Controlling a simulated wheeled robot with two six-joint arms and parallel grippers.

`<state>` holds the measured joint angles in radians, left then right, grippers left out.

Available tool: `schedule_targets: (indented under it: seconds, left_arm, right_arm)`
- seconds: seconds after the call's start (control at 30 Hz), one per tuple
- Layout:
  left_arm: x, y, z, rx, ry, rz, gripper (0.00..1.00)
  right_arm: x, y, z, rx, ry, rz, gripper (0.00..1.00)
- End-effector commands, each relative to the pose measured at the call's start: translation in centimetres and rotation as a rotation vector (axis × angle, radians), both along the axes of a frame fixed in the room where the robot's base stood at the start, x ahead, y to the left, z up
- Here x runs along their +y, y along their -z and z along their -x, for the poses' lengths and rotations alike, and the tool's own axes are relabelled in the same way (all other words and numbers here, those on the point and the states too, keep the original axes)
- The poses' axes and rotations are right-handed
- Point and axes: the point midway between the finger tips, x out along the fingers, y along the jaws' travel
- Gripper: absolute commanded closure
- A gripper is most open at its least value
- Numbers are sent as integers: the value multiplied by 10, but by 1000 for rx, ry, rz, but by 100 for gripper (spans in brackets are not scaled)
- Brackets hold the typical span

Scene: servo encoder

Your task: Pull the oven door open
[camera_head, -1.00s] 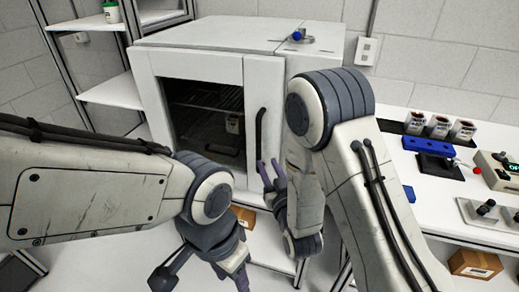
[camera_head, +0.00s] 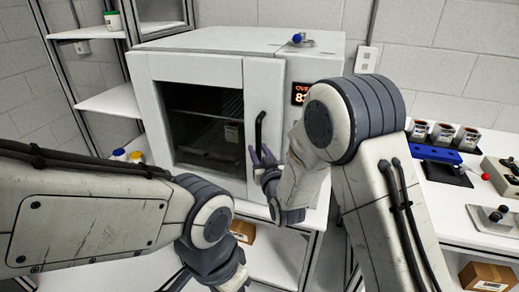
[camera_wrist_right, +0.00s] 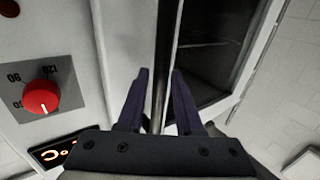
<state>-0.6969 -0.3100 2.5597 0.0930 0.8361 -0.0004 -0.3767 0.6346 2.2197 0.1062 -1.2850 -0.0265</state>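The white oven (camera_head: 225,40) stands at the back centre, its door (camera_head: 198,68) with a dark window appearing shut. The door's black vertical handle (camera_head: 258,130) is on the door's right side; it also shows in the right wrist view (camera_wrist_right: 166,45). My right gripper (camera_head: 263,155) is at the handle's lower part. In the right wrist view its two dark fingers (camera_wrist_right: 160,75) stand apart, one on each side of the handle, with a visible gap to each. My left gripper is low at the bottom edge, largely cut off, away from the door.
A red dial (camera_wrist_right: 41,97) and a lit display (camera_head: 300,93) are on the oven's right panel. Shelves with bottles (camera_head: 119,155) stand to the left. A bench with cups (camera_head: 443,133) and devices is at right. Cardboard boxes (camera_head: 243,231) sit below.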

Motion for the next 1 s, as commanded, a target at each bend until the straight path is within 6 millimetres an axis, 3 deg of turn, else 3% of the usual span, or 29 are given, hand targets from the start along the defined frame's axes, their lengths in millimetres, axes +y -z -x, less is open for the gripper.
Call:
schedule_targets:
  seconds: [0.33,0.37,0.43,0.47,1.0]
  left_arm:
    - [0,-1,0,0,0,0,50]
    - [0,-1,0,0,0,0,50]
    - [0,-1,0,0,0,0,50]
    - [0,-1,0,0,0,0,50]
    - [0,-1,0,0,0,0,50]
  right_arm:
    - [1,0,-5,0,0,0,66]
    - [1,0,-5,0,0,0,69]
    - [1,0,-5,0,0,0,96]
    - [1,0,-5,0,0,0,100]
    - [1,0,-5,0,0,0,100]
